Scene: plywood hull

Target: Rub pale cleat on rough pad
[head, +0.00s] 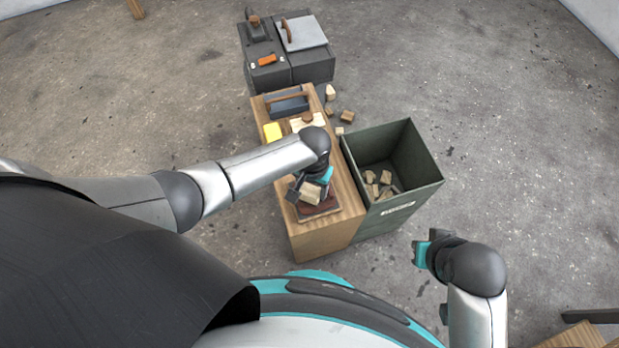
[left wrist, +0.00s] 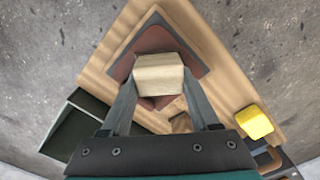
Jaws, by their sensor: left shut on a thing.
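The pale cleat (head: 309,193) is a small block of light wood. My left gripper (head: 312,190) is shut on it over the near end of the wooden bench. In the left wrist view the cleat (left wrist: 158,74) sits between the two fingers (left wrist: 158,85). The rough pad (head: 318,211) is reddish brown on a darker base. The pad also shows in the left wrist view (left wrist: 154,42), behind and around the cleat. I cannot tell whether cleat and pad touch. My right gripper (head: 421,254) is off to the right, away from the bench; its opening is unclear.
A dark green bin (head: 415,150) with several wood blocks stands right of the bench (head: 352,195). A yellow block (head: 272,132), a board with a round knob (head: 307,121) and a handled grey tool (head: 287,104) lie farther along the bench. Several offcuts (head: 347,116) lie beyond the bin. Dark cases (head: 312,65) stand behind.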

